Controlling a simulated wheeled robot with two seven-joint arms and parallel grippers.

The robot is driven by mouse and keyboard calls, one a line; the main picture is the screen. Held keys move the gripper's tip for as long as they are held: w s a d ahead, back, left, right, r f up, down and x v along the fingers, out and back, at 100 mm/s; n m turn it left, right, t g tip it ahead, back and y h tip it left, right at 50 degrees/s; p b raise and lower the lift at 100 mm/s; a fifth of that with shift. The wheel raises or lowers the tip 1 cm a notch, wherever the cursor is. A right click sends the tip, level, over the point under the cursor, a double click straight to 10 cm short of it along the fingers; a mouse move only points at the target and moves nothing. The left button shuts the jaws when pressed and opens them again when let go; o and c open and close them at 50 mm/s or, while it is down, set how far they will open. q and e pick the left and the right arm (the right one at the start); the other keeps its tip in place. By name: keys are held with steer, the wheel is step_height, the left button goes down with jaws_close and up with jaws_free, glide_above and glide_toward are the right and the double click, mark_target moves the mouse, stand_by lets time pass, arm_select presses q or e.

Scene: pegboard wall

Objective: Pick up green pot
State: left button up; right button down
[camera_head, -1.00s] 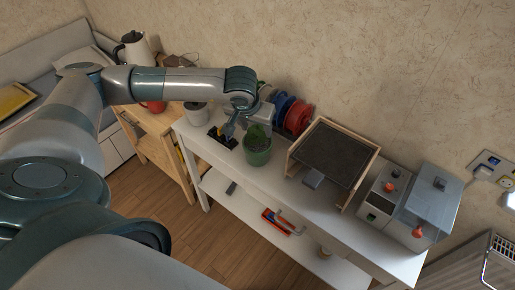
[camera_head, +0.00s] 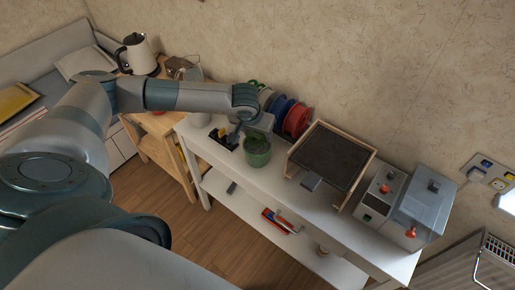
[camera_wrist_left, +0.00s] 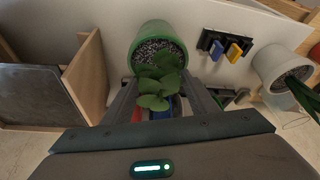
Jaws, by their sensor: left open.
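The green pot (camera_head: 258,155) stands on the white table, with a leafy green plant (camera_head: 256,133) in it. My left gripper (camera_head: 236,134) is open just to the left of the plant in the head view. In the left wrist view the pot (camera_wrist_left: 158,36) lies just beyond the fingertips, and the plant's leaves (camera_wrist_left: 158,82) show between the two fingers of the gripper (camera_wrist_left: 160,88). No grip on the pot is seen. My right gripper is not in view.
A dark-topped wooden stand (camera_head: 330,155) is right of the pot. Blue and red spools (camera_head: 297,118) stand behind it. A black holder with blue and yellow items (camera_wrist_left: 224,46) and a white potted plant (camera_wrist_left: 278,66) are close by. A grey machine (camera_head: 418,200) is farther right.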

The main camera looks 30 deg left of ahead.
arm_select(q)
steer(key=shift+c, duration=0.4)
jaws_close()
steer(key=shift+w+r, duration=0.1)
stand_by(1.1)
